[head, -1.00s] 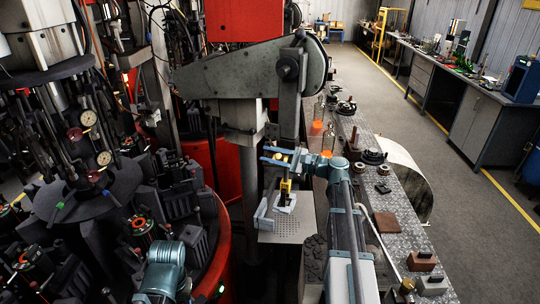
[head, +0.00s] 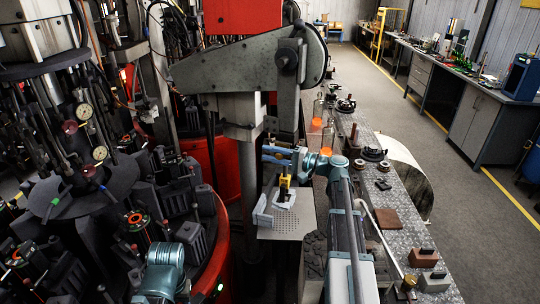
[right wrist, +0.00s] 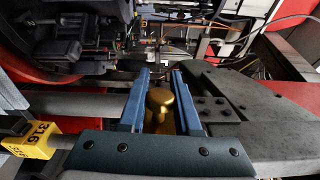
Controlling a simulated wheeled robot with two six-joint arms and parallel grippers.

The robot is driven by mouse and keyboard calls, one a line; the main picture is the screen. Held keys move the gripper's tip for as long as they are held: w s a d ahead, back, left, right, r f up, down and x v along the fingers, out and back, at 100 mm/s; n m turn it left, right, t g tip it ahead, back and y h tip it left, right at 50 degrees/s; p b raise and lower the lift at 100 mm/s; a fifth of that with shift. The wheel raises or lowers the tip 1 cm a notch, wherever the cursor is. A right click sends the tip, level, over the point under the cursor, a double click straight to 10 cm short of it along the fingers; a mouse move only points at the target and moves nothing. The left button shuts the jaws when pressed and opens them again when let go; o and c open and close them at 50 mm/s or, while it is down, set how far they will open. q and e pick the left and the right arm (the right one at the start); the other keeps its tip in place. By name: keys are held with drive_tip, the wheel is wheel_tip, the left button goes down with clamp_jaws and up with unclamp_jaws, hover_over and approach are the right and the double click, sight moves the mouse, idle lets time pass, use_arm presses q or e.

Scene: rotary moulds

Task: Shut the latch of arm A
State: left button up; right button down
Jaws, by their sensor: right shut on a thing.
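My right gripper (head: 277,154) is at the middle of the head view. In the right wrist view its two blue fingers (right wrist: 160,85) are closed in on either side of a round brass knob (right wrist: 159,99). A grey bolted metal plate (right wrist: 232,106) lies just right of the fingers. A yellow block marked 316 (right wrist: 38,139) is at the lower left. In the head view a small yellow piece (head: 285,185) hangs below the gripper, above a perforated plate (head: 287,224). I cannot read a label for arm A, nor tell how far the latch is closed. My left gripper is out of view.
A large grey machine arm (head: 235,72) overhangs from above. The rotary machine with dark moulds (head: 190,235) and a red rim (head: 216,262) crowds the left. A metal bench (head: 372,200) with loose parts runs along the right. The floor (head: 445,190) beyond is clear.

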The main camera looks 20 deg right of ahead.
drive_tip(key=shift+f+n, duration=0.1)
drive_tip(key=shift+n, duration=0.4)
drive_tip(key=c, duration=0.6)
unclamp_jaws()
drive_tip(key=shift+d, duration=0.1)
drive_tip(key=v, duration=1.3)
drive_tip(key=shift+s+d, duration=0.2)
drive_tip(key=shift+s, duration=0.05)
